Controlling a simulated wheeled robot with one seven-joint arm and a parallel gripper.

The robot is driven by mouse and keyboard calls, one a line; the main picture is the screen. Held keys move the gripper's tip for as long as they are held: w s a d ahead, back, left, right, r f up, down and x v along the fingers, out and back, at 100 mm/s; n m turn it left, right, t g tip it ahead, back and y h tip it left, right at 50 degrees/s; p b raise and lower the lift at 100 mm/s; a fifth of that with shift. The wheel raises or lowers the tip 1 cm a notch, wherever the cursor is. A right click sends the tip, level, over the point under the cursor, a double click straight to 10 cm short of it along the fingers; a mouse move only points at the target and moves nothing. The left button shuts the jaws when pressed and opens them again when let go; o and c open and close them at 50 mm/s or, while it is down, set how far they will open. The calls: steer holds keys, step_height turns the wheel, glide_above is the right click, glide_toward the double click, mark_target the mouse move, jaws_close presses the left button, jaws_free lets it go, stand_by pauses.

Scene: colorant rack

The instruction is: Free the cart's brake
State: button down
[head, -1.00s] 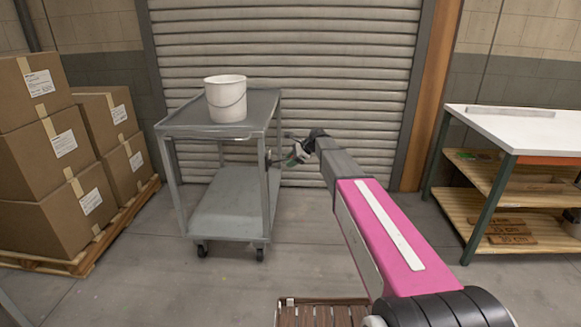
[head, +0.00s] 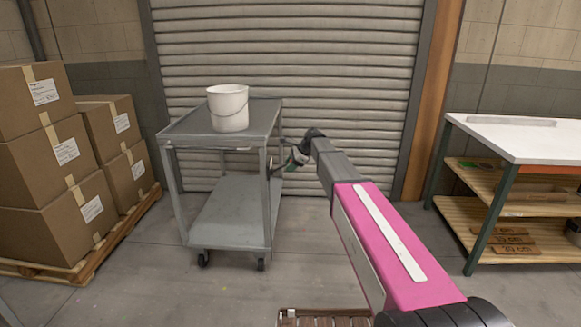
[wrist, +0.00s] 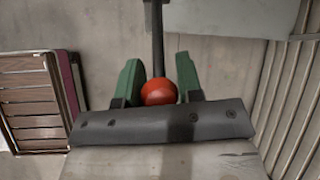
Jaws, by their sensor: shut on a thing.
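The grey two-shelf cart (head: 228,205) stands in front of the roller shutter in the head view, with a white bucket (head: 228,108) on its top. My gripper (head: 292,161) is at the cart's right side, small and partly hard to make out there. In the wrist view my gripper (wrist: 160,88) has its green fingers on either side of a red ball knob (wrist: 159,92) and is shut on it. The knob sits at the end of a dark lever (wrist: 157,42). In the head view the knob and lever cannot be told clearly.
Cartons (head: 65,150) are stacked on a wooden pallet (head: 120,225) to the left of the cart. A white-topped workbench (head: 520,136) with wooden shelves stands at the right.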

steer(key=c, duration=0.8)
jaws_free()
steer(key=v, duration=1)
steer(key=shift+d+r, duration=0.2)
steer(key=shift+r, duration=0.2)
steer(key=s+d+f+n+h, duration=0.2)
steer(key=s+d+f+n, duration=0.3)
steer(key=s+f, duration=0.3)
steer(key=s+d+f+n+h, duration=0.3)
steer(key=s+f, duration=0.6)
steer(key=s, duration=0.6)
steer(key=s+d+f+n+g+h, duration=0.1)
steer(key=s+d+f+n+h, duration=0.1)
steer(key=s+d+f+n, duration=0.5)
steer(key=shift+s+d+f+n, duration=0.15)
steer(key=shift+s+f, duration=0.1)
steer(key=shift+s, duration=0.6)
steer(key=shift+s+d+f+n, duration=0.1)
steer(key=shift+s+f, duration=0.15)
steer(key=shift+s, duration=0.65)
steer(key=shift+s+d+f+n, duration=0.1)
steer(key=shift+s+f+n, duration=0.1)
steer(key=shift+s, duration=0.65)
